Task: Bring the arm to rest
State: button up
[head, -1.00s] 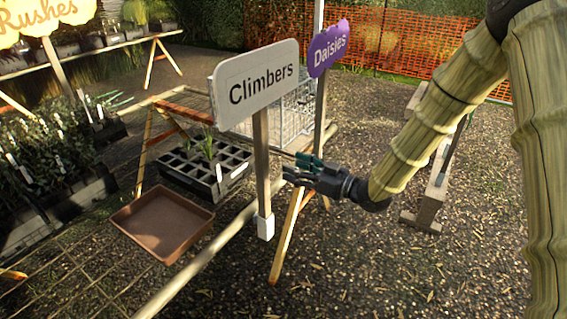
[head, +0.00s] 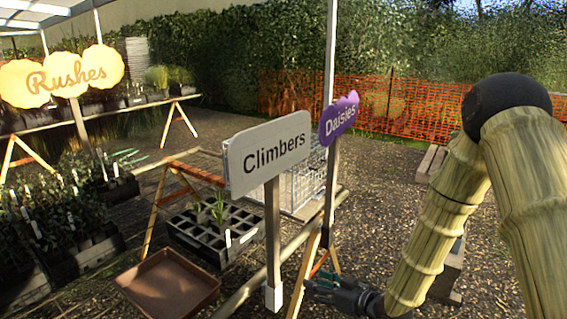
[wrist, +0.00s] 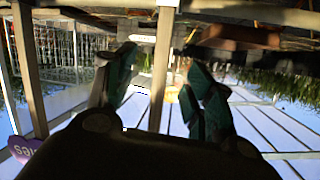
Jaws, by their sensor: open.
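My gripper (head: 322,286) is at the lower middle of the head view, just right of the Climbers sign's post and near an orange-and-wood trestle leg. It points left. In the wrist view my gripper (wrist: 160,85) shows two dark teal fingers spread apart with nothing held between them. That view appears upside down, with a pale sign post (wrist: 163,70) seen between the fingers; whether it is near them I cannot tell.
The Climbers sign (head: 268,153) and purple Daisies sign (head: 339,118) stand left of my arm. A black cell tray (head: 190,232) with small plants and a brown tray (head: 168,284) sit on the bench. Orange mesh fence (head: 420,108) runs behind.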

jog(key=s+d+f+m+g+h, duration=0.2)
jog(key=s+f+h, duration=0.1)
jog(key=s+f, duration=0.6)
jog(key=s+d+f+m+g+h, duration=0.2)
jog(key=s+d+f+h, duration=0.1)
jog(key=s+f, duration=0.55)
jog(key=s+d+f+m+g+h, duration=0.1)
jog(key=s+d+f+g, duration=0.1)
jog(key=s, duration=0.5)
jog(key=s+d+f+m+g+h, duration=0.1)
jog(key=s+f, duration=0.3)
jog(key=s, duration=0.4)
jog(key=s+d+f+m+g+h, duration=0.1)
jog(key=s+d+f+g+h, duration=0.1)
jog(key=s, duration=0.6)
notch_tip(320, 180, down, 2)
jog(key=shift+d+g, duration=0.6)
jog(key=shift+g, duration=0.2)
